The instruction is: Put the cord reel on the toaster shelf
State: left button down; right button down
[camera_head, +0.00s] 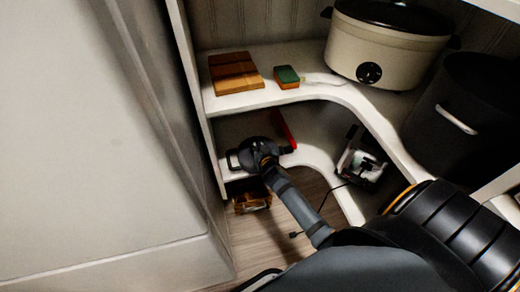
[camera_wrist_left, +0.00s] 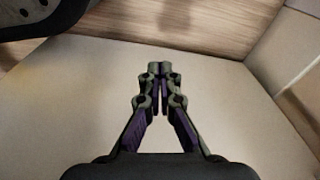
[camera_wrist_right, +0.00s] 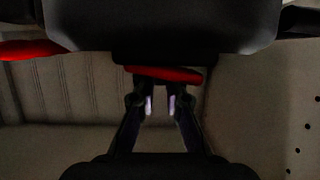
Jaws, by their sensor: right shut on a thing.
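My right gripper (camera_head: 267,162) is at the front of the lower shelf and shut on a dark, rounded thing with a loop handle, which I take for the cord reel (camera_head: 247,151). A red bar shows beside it. In the right wrist view the dark body (camera_wrist_right: 160,30) fills the top, with red parts at its lower edge, close beyond my right fingertips (camera_wrist_right: 160,103). The toaster (camera_head: 362,165), shiny with dark parts, stands on the lower shelf at right. My left gripper (camera_wrist_left: 160,72) is shut and empty; it does not show clearly in the head view.
The upper shelf (camera_head: 300,54) holds a wooden block (camera_head: 235,72), a green-topped sponge (camera_head: 287,77) and a cream slow cooker (camera_head: 385,47). A dark pot (camera_head: 465,110) stands at right. A brown item (camera_head: 252,200) is below the lower shelf. A black cord hangs near the toaster.

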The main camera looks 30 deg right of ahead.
aim_at(257, 143)
jog(key=w, duration=0.3)
jog(key=shift+d+r, duration=0.25)
jog(key=shift+d, duration=0.1)
jog(key=shift+w+d+f, duration=0.1)
jog(key=shift+w+f, duration=0.1)
jog(key=shift+w, duration=0.1)
pick_arm(q)
jog(key=shift+w+d+r+b, duration=0.2)
jog(key=shift+w+r+b, duration=0.1)
jog(key=shift+r, duration=0.35)
jog(key=shift+w+d+r+b, duration=0.15)
jog(key=shift+w+r, duration=0.1)
jog(key=shift+r, duration=0.35)
pick_arm(e)
jog(key=shift+f, duration=0.6)
jog(key=shift+s, duration=0.1)
jog(key=c, duration=1.7)
grip_release()
jog(key=shift+s+f, duration=0.1)
jog(key=shift+f, duration=0.1)
jog(key=o, duration=0.3)
pick_arm(q)
jog(key=shift+r, duration=0.1)
